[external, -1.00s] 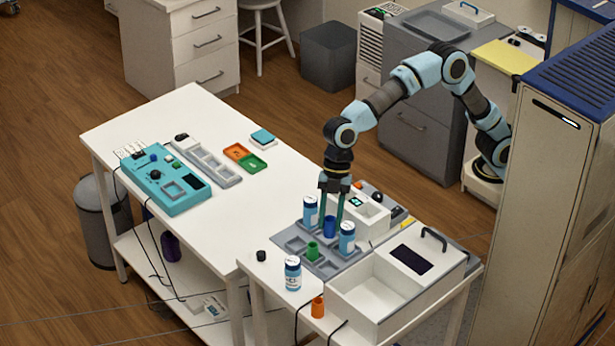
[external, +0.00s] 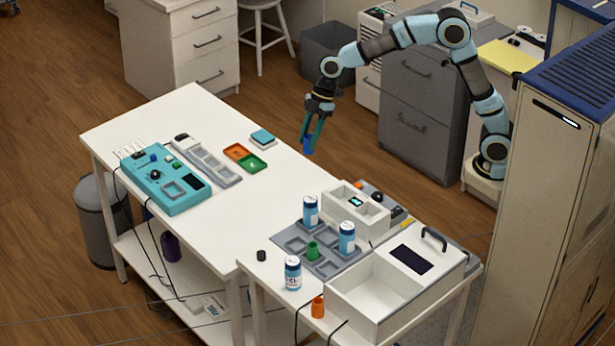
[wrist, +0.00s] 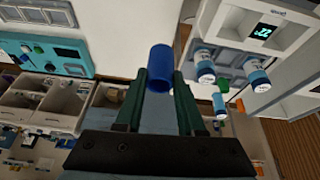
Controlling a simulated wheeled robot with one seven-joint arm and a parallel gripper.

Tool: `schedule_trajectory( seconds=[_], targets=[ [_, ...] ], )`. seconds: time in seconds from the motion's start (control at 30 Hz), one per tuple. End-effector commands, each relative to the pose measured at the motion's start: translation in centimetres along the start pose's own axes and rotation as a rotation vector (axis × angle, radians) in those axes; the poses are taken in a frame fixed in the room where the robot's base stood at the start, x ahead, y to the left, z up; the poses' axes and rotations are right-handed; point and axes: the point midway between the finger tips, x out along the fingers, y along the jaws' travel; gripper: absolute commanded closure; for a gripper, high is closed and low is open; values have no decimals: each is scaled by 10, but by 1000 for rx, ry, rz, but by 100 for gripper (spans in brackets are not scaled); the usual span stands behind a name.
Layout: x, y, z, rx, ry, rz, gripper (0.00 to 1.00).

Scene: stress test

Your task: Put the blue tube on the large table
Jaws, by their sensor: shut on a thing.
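The blue tube (external: 308,146) is held between the fingertips of my gripper (external: 313,137), in the air near the far right edge of the large white table (external: 228,218). In the external view it hangs below the gripper and looks slightly tilted. In the wrist view the blue tube (wrist: 159,66) sits between the two dark green fingers of my gripper (wrist: 162,80). The gap between tube and tabletop cannot be judged exactly.
The large table carries a teal device (external: 165,180), a grey compartment tray (external: 208,160) and orange and green bins (external: 244,157). Its middle and near right part are bare. The adjoining smaller table has a grey rack (external: 292,228) with bottles, a green cup (external: 312,251) and white boxes.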

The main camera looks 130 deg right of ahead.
Motion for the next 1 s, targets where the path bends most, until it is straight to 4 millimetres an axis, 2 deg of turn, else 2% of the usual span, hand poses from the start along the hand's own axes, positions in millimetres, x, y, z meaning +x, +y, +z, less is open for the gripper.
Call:
schedule_trajectory(
  seconds=[0.03,0.1,0.37,0.8,1.0],
  targets=[
    [-6,11,13,31,-1,13,100],
    [-12,21,28,63,-3,26,100],
    [-28,47,70,155,-6,64,100],
    [70,41,107,152,-9,56,100],
    [99,41,119,150,-8,58,100]
  ],
)
